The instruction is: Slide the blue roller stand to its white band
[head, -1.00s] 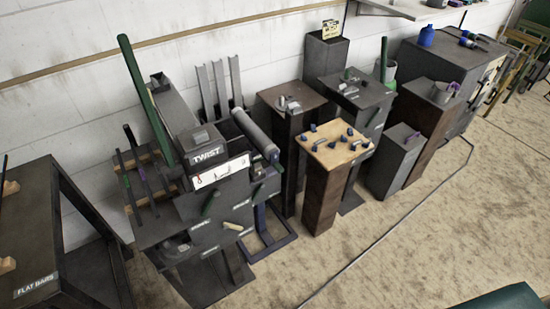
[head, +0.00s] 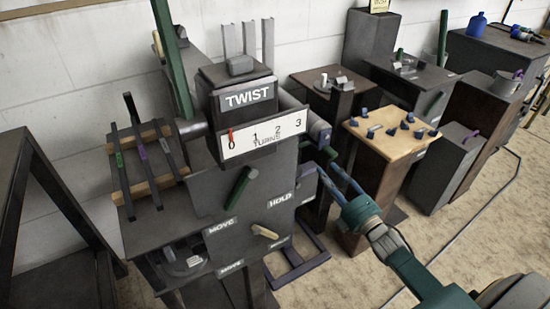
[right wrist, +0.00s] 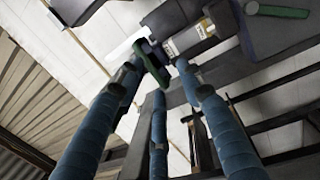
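The blue roller stand's roller (head: 319,132) shows partly behind the right side of the TWIST machine. Its blue base (head: 303,264) rests on the floor below; its middle is mostly hidden by the machine. I cannot make out its white band. My right gripper (head: 326,170) is in front of the stand, just right of the HOLD label, with its blue fingers spread. In the right wrist view the fingers (right wrist: 158,78) are apart, with a dark green part (right wrist: 153,62) near their tips; I cannot tell if they touch it. My left gripper is out of view.
The TWIST machine (head: 245,95) with handles stands left of the right gripper. A wood-topped pedestal (head: 385,150) with small blue pieces stands close on the right. A dark frame table (head: 30,215) is at far left. Bare floor (head: 455,225) lies at right.

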